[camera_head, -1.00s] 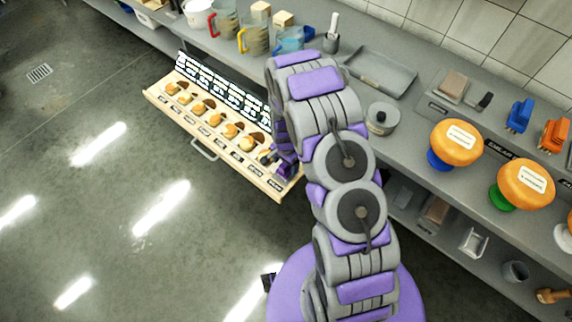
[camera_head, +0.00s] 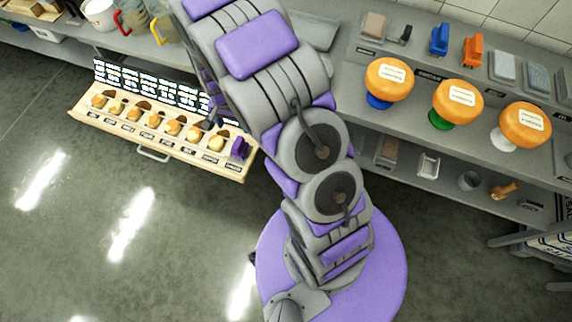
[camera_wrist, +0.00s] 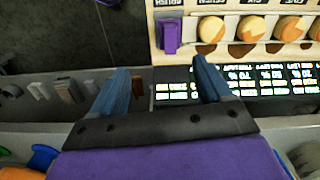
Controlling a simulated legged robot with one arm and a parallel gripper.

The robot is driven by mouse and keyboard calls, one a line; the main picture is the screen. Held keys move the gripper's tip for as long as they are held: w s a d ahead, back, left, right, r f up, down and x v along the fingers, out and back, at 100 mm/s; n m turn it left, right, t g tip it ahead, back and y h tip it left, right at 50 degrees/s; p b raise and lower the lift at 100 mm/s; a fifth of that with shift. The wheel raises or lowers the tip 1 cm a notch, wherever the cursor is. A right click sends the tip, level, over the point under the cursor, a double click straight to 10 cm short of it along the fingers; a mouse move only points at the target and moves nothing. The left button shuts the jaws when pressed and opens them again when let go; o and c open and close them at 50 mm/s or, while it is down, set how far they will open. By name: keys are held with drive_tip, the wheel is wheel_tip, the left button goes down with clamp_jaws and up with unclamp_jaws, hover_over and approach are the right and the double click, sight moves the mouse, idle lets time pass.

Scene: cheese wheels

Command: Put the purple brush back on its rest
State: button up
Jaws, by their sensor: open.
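A purple block-like thing, which looks like the purple brush (camera_head: 239,149), stands in the right end compartment of the pulled-out wooden drawer (camera_head: 215,168). In the wrist view the purple brush (camera_wrist: 170,36) is upright at the left end of the row, beyond my fingertips and apart from them. My gripper (camera_wrist: 162,76) is open, with two blue-grey fingers and nothing between them. In the head view my arm hides most of the gripper. I cannot tell which spot is the brush's rest.
Several cheese pieces (camera_head: 172,128) fill the other compartments, with a black text panel (camera_head: 160,88) behind. Cheese wheels on coloured stands (camera_head: 458,100) line the counter at right. Blue (camera_head: 439,40) and orange (camera_head: 473,50) tools stand behind them. Floor in front of the drawer is clear.

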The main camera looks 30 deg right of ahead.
drive_tip(key=s+r+n, duration=0.4)
drive_tip(key=s+r, duration=0.8)
drive_tip(key=s, duration=0.4)
drive_tip(key=s+r+n+g, duration=0.1)
drive_tip(key=s+r+n, duration=0.4)
drive_tip(key=s+r, duration=0.7)
drive_tip(key=s, duration=0.4)
drive_tip(key=shift+g, duration=0.3)
drive_tip(key=shift+a, duration=0.1)
drive_tip(key=shift+f+b, duration=0.45)
drive_tip(key=shift+b, duration=0.05)
drive_tip(key=shift+c, duration=0.2)
